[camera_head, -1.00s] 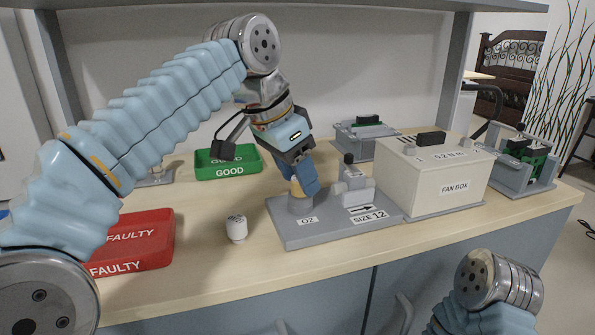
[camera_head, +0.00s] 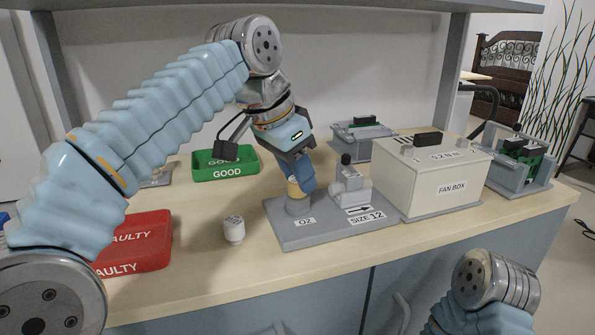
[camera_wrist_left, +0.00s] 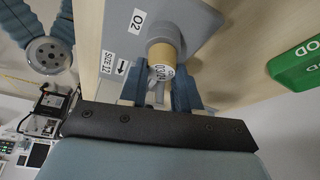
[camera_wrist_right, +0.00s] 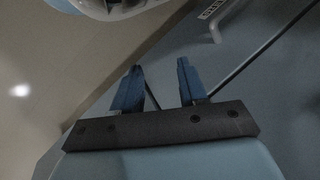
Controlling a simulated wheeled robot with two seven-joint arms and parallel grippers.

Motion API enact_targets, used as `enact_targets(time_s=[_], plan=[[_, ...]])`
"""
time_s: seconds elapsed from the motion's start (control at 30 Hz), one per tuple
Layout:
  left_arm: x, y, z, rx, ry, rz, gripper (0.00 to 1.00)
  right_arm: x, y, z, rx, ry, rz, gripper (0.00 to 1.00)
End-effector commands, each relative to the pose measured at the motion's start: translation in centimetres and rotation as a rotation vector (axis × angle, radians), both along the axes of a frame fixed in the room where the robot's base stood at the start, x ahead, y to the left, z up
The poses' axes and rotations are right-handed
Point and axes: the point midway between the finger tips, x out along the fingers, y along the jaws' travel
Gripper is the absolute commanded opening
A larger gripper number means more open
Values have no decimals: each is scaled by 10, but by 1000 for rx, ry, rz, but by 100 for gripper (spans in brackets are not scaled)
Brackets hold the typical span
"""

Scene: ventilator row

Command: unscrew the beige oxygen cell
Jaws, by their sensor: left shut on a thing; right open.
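The beige oxygen cell (camera_head: 294,189) stands upright in the round socket of the grey plate (camera_head: 285,235) marked O2. It also shows in the left wrist view (camera_wrist_left: 163,52), with printing on its end. My left gripper (camera_head: 304,180) comes down over the cell and is shut on it; its blue fingers lie on either side in the left wrist view (camera_wrist_left: 165,92). The fingers partly hide the cell in the head view. My right gripper (camera_wrist_right: 160,85) is open and empty in the right wrist view, low in front of the cabinet.
A white cell (camera_head: 233,229) stands on the bench left of the plate. A red FAULTY tray (camera_head: 150,262) and a green GOOD tray (camera_head: 245,172) lie left. A grey fitting (camera_head: 350,187) stands right of the socket, beside the fan box (camera_head: 430,190).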

Motion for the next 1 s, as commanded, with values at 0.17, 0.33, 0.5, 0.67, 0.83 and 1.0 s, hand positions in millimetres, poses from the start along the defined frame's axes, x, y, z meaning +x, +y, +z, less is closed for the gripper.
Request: enact_targets(time_s=[0.17,0.33,0.5,0.67,0.83,1.0], plan=[[-1,-1,0,1,-2,198,5,0,0,0,0,0,0,43],[-1,-1,0,2,-2,448,5,0,0,0,0,0,0,43],[0,0,0,0,-1,522,5,0,0,0,0,0,0,43],[0,0,0,1,0,521,5,0,0,0,0,0,0,43],[0,0,0,2,0,534,5,0,0,0,0,0,0,43],[0,-2,0,4,-2,766,5,0,0,0,0,0,0,43]])
